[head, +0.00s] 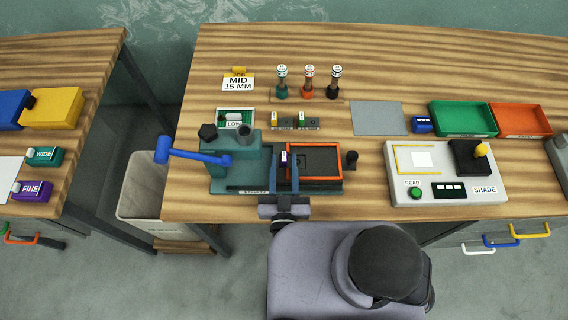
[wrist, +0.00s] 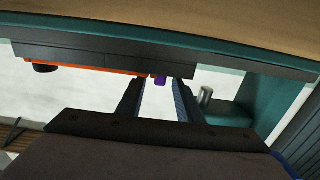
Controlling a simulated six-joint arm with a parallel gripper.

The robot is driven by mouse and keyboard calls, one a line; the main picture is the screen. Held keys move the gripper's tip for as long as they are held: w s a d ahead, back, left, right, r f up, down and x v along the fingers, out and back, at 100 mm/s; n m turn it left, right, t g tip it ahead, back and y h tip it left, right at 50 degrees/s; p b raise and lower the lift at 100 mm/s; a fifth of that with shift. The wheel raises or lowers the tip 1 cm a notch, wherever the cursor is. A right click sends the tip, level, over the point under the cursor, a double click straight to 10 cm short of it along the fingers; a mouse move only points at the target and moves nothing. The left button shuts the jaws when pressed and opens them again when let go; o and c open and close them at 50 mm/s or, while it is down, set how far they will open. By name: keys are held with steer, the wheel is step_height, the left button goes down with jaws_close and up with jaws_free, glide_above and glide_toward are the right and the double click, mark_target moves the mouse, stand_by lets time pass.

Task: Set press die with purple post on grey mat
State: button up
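The purple post (head: 283,157) of a press die stands at the teal press (head: 235,178), left of an orange-rimmed frame; the die's body is mostly hidden. My gripper (head: 281,160) reaches over the press's front edge, its two blue fingers apart on either side of the post. In the wrist view the purple post (wrist: 160,80) shows between the spread fingertips of my gripper (wrist: 158,82), with gaps beside it. The grey mat (head: 379,118) lies flat and empty on the table, right of the press.
A blue lever (head: 192,156) sticks out left of the press. The orange-rimmed frame (head: 315,181) and a black knob (head: 351,159) are close right of my fingers. Dies with yellow and green posts (head: 295,123) stand behind.

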stand_by(0.3)
steer(key=shift+s+f, duration=0.1)
steer(key=shift+f, duration=0.05)
steer(key=s+b, duration=0.2)
steer(key=s, duration=0.1)
steer(key=s+f+b, duration=0.1)
steer(key=s, duration=0.1)
steer(key=shift+a+b, duration=0.3)
steer(key=shift+a, duration=0.05)
steer(key=shift+s+r+b, duration=0.2)
steer(key=shift+s+b, duration=0.25)
steer(key=shift+s, duration=0.6)
steer(key=shift+o, duration=0.5)
